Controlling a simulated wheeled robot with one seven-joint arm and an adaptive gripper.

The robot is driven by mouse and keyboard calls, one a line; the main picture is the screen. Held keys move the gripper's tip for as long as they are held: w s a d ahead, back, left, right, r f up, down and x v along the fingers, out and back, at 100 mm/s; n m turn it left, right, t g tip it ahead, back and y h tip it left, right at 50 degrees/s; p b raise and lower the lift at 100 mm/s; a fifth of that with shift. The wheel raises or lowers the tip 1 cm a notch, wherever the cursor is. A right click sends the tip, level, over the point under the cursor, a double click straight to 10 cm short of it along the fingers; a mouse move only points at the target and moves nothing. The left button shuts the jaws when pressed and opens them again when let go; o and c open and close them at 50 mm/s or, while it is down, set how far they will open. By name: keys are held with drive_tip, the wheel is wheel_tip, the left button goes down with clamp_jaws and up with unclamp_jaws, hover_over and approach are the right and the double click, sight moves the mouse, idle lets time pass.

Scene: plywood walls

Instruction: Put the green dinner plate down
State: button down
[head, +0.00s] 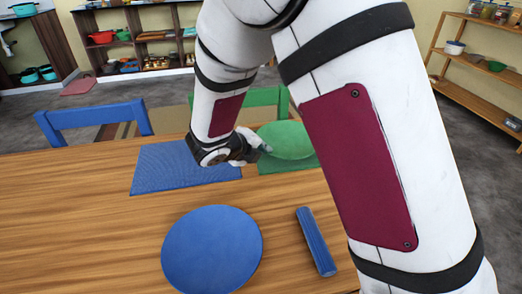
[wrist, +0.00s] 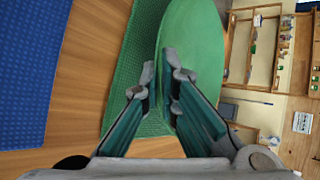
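The green dinner plate (head: 287,139) is at the far side of the table, over a green placemat (head: 300,164). In the wrist view the plate (wrist: 196,40) reaches from the top down between my fingers. My gripper (head: 264,149) is at the plate's left rim. In the wrist view the fingers of my gripper (wrist: 166,75) are close together with the rim between them. The green placemat (wrist: 130,62) shows beside the plate there. I cannot tell whether the plate touches the placemat.
A blue placemat (head: 185,168) lies left of the green one. A blue plate (head: 212,250) and a rolled blue cloth (head: 316,242) lie nearer on the wooden table (head: 80,220). Blue (head: 95,117) and green (head: 262,98) chairs stand behind. The table's left part is clear.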

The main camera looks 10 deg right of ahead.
drive_tip(key=c, duration=2.1)
unclamp_jaws()
drive_tip(key=shift+f, duration=0.1)
drive_tip(key=shift+s+a+r, duration=0.1)
drive_tip(key=shift+r, duration=0.2)
drive_tip(key=p+v, duration=0.3)
drive_tip(key=v, duration=0.8)
drive_tip(key=shift+s+a+r, duration=0.15)
drive_tip(key=shift+s+r, duration=0.05)
drive_tip(key=shift+s, duration=0.05)
